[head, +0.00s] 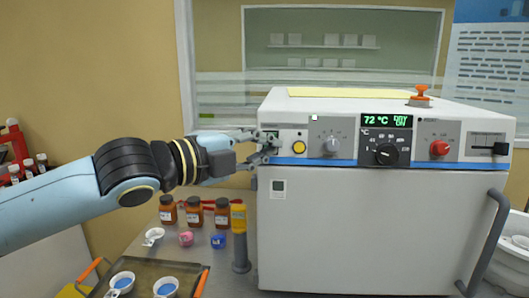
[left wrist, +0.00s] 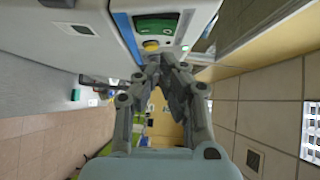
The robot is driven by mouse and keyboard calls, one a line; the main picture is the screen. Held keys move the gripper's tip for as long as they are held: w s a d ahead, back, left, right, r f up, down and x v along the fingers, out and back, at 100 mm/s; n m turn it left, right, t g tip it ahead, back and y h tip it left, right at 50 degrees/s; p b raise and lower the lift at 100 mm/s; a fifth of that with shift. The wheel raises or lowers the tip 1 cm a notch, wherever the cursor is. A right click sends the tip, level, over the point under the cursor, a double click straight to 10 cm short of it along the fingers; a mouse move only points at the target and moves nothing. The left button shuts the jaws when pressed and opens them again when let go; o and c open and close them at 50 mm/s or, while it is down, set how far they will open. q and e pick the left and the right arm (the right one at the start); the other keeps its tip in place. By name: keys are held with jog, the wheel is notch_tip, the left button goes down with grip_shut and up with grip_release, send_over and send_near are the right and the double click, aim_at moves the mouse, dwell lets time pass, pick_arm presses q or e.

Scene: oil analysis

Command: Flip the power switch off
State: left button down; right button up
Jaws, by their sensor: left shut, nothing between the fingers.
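The white oven-like machine (head: 370,225) has a control panel along its upper front. The green power switch (head: 270,136) is at the panel's left end, partly covered by my left gripper in the head view. It shows whole in the left wrist view (left wrist: 157,24), in a dark surround. My left gripper (head: 267,147) is shut and empty at the switch end of the panel. In the left wrist view its fingertips (left wrist: 160,61) are close to the yellow button; I cannot tell whether they touch anything.
Right of the switch are a yellow button (head: 299,147), a grey knob (head: 331,145), a black dial (head: 386,153), a red knob (head: 440,148) and a slider (head: 500,148).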

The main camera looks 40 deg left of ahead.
pick_arm(q)
jog(key=shift+w+a, duration=0.55)
jog(key=shift+w, duration=0.3)
